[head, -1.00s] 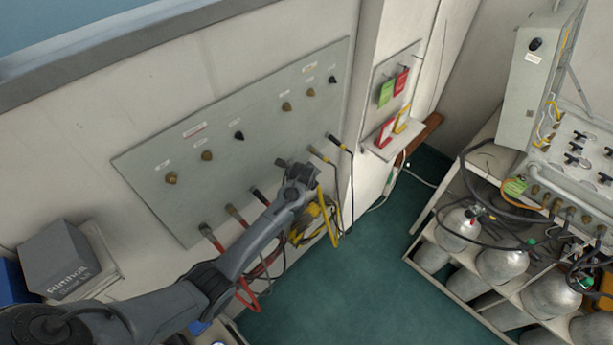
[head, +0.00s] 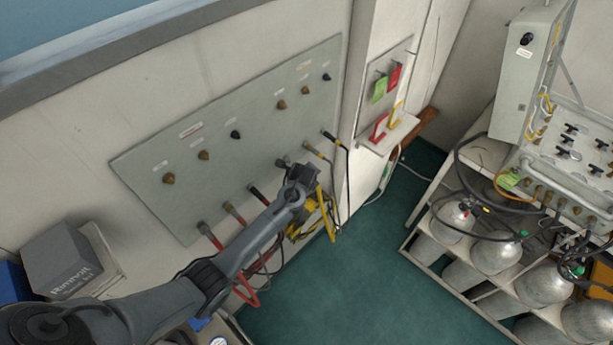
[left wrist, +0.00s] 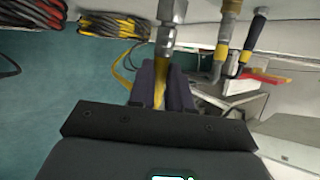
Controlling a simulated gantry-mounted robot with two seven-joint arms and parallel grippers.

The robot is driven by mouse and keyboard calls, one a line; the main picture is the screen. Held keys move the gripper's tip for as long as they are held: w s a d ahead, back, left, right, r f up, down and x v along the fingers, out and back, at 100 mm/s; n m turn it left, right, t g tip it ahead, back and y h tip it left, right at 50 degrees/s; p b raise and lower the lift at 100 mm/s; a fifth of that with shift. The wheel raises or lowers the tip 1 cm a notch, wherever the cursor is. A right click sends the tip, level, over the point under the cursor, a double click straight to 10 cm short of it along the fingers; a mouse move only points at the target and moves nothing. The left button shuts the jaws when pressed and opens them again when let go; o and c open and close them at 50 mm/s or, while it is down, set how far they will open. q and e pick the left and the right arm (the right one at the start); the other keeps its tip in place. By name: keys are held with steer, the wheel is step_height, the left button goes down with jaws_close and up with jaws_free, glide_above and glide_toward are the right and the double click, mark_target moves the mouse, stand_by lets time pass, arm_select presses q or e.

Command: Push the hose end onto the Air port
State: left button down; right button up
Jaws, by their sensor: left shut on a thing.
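The grey panel (head: 225,150) on the wall has two groups of ports, brass and black. The right group has two brass ports (head: 281,104) (head: 306,90) and a black port (head: 326,77); their labels are too small to read. My left gripper (head: 303,172) is below this group, shut on a yellow hose. In the left wrist view the hose (left wrist: 160,92) runs between the jaws (left wrist: 162,75), and its grey metal hose end (left wrist: 168,20) sticks out ahead. The hose end also shows in the head view (head: 283,163), close to the panel's lower part. My right gripper is not in view.
A brass hose end (head: 311,149) and a black one (head: 329,136) sit right of my gripper. Red hoses (head: 212,238) hang at the left, and yellow hose coils (head: 318,218) hang below. A tag shelf (head: 388,136) is at the right. Green floor is clear.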

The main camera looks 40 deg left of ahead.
arm_select(q)
steer(key=shift+r, duration=0.1)
stand_by(0.3)
steer(key=shift+s+d+p, duration=0.15)
steer(key=shift+d+p, duration=0.55)
steer(key=shift+d, duration=0.55)
steer(key=shift+s+d+p, duration=0.15)
steer(key=shift+d+p, duration=0.55)
steer(key=shift+d, duration=0.55)
